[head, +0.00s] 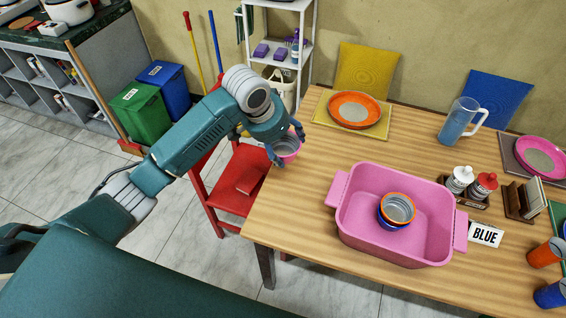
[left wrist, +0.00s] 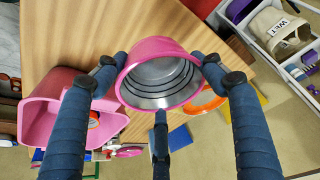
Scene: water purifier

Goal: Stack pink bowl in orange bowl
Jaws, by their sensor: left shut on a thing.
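My left gripper (head: 287,149) is at the left edge of the wooden table in the head view. It is shut on the pink bowl (head: 290,147), which has a grey inside. In the left wrist view the pink bowl (left wrist: 158,76) sits between the fingers, its opening facing the camera. The orange bowl (head: 398,208) is in the pink tub (head: 350,226), on top of a blue bowl (head: 390,221). The held bowl is left of the tub and apart from it. In the left wrist view the orange bowl (left wrist: 94,121) is partly hidden by a finger. My right gripper is not in view.
An orange plate (head: 355,108) lies at the back of the table (head: 300,215). A red chair (head: 235,180) is beside the table's left edge.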

